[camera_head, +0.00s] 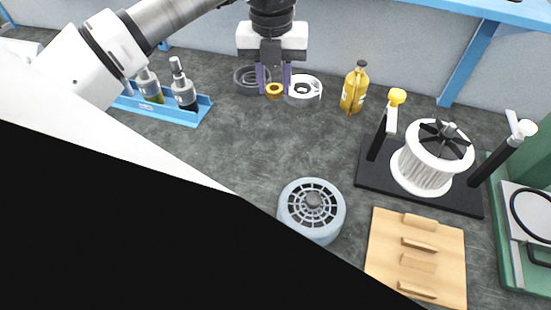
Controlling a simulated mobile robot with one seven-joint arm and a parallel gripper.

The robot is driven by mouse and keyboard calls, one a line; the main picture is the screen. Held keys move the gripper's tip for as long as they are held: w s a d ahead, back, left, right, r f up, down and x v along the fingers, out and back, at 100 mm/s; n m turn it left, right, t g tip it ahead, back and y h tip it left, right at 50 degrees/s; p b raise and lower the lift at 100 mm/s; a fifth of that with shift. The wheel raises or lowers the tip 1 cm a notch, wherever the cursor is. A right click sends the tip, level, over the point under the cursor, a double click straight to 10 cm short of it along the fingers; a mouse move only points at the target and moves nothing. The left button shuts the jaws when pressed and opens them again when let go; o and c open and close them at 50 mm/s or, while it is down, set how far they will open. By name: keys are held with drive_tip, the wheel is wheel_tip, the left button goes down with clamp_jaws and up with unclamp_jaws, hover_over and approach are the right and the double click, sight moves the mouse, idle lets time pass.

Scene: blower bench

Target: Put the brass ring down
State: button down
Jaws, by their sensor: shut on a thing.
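My gripper (274,88) points down at the back of the bench, with its two purple fingers on either side of a small brass ring (274,91). The gripper is shut on the ring, which shows between the fingertips at about bench level. I cannot tell whether the ring touches the bench. A dark grey round part (241,83) lies just left of the fingers, partly hidden by the left one. A white round part (311,99) sits just right of them, close to the right finger.
A yellow bottle (354,91) stands to the right. A blue rack (201,109) with bottles is at left. A black fixture (375,178) holds a white finned wheel (422,176). A grey grille cover (312,226), a wooden board (384,240) and a green case (507,258) are nearer. The middle bench is clear.

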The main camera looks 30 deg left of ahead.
drive_tip(key=s+d+m+b, duration=0.3)
drive_tip(key=s+d+b, duration=0.15)
drive_tip(key=s, duration=0.25)
drive_tip(key=f+b, duration=0.6)
drive_tip(key=f, duration=0.3)
drive_tip(key=f+b, duration=0.7)
drive_tip(key=f, duration=0.3)
drive_tip(key=shift+a+f, duration=0.2)
drive_tip(key=shift+f, duration=0.05)
drive_tip(key=shift+b, duration=0.3)
drive_tip(key=shift+f+b, duration=0.45)
drive_tip(key=c, duration=1.3)
unclamp_jaws()
drive_tip(key=shift+r, duration=0.1)
drive_tip(key=shift+c, duration=0.2)
drive_tip(key=shift+r, duration=0.15)
